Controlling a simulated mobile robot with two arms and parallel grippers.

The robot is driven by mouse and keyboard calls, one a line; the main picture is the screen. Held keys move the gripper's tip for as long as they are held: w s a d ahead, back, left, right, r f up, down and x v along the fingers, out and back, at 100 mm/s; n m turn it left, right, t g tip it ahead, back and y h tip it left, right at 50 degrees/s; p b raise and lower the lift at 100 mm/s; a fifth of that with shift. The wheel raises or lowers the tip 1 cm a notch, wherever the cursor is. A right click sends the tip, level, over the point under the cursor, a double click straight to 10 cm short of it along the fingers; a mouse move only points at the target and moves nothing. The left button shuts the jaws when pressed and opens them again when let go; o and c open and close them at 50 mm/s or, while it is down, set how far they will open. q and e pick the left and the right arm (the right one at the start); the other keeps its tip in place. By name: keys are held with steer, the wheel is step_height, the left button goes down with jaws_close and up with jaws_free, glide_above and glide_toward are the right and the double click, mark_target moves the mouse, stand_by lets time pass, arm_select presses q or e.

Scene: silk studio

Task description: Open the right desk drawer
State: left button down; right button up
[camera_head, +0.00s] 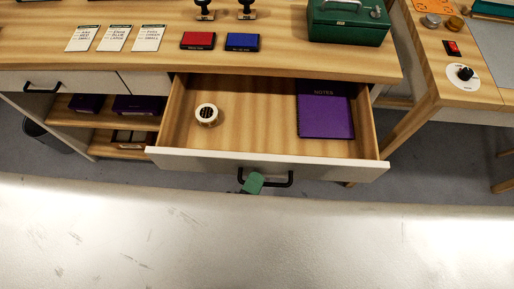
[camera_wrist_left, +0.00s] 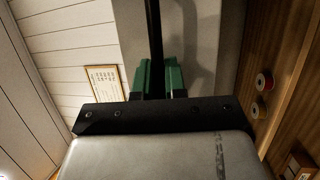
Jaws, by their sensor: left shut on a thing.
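The right desk drawer (camera_head: 240,160) stands pulled out from the desk (camera_head: 270,62) in the head view, with its inside showing. My left gripper (camera_head: 252,183) is at the black bar handle (camera_head: 286,180) on the drawer's white front; only a green fingertip shows there. In the left wrist view the green fingers (camera_wrist_left: 158,78) are closed around a dark bar. The rest of the gripper is hidden behind my own pale body part in the head view. My right gripper is not in view.
In the drawer lie a purple notebook (camera_head: 326,112) and a small round white container (camera_head: 206,115). The left drawer (camera_head: 60,82) is shut. A green box (camera_head: 348,24), a red pad (camera_head: 198,40) and a blue pad (camera_head: 242,42) stand on the desk. A side table (camera_head: 440,60) is at right.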

arm_select(q)
steer(key=s, duration=0.9)
steer(key=shift+s, duration=0.1)
steer(key=c, duration=1.5)
jaws_free()
steer(key=b+v, duration=0.1)
steer(key=v, duration=0.9)
steer(key=shift+s+a+f+b, duration=0.1)
steer(key=shift+s+a+b, duration=0.1)
steer(key=shift+s+b, duration=0.2)
steer(key=shift+w+f, duration=0.1)
